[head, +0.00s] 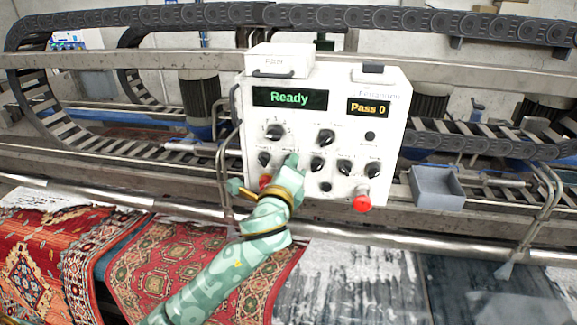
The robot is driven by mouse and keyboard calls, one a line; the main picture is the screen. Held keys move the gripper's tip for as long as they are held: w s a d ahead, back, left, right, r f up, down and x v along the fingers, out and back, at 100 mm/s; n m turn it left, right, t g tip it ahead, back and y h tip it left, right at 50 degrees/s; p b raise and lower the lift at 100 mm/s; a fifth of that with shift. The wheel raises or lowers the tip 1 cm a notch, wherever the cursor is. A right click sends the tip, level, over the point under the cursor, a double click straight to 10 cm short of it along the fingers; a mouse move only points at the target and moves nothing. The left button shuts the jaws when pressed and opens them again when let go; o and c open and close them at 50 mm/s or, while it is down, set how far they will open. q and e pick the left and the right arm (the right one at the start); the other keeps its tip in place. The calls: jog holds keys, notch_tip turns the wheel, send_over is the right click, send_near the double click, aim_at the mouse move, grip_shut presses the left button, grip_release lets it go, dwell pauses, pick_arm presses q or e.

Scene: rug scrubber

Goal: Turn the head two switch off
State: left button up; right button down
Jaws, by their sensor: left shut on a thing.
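The white control panel (300,116) stands in the middle of the head view. Its face carries several black rotary switches, among them an upper left one (274,132), an upper middle one (326,137), a lower left one (264,158) and one right of my gripper (317,163). Their labels are too small to read, so I cannot tell which is head two. My left gripper (290,161) reaches up from below to the lower row and is shut on a small part of the panel, likely a switch, which its fingers hide. My right gripper is out of view.
A red knob (362,203) sticks out at the panel's lower right; another red one (265,181) sits close beside my left gripper. A grey bin (437,188) is to the right. Metal pipes flank the panel. Patterned rugs (170,262) lie below.

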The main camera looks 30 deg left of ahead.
pick_arm(q)
jog(key=shift+n, duration=1.9)
jog(key=o, duration=1)
jog(key=v, duration=1.6)
jog(key=shift+s+b, duration=0.2)
jog(key=shift+b, duration=0.25)
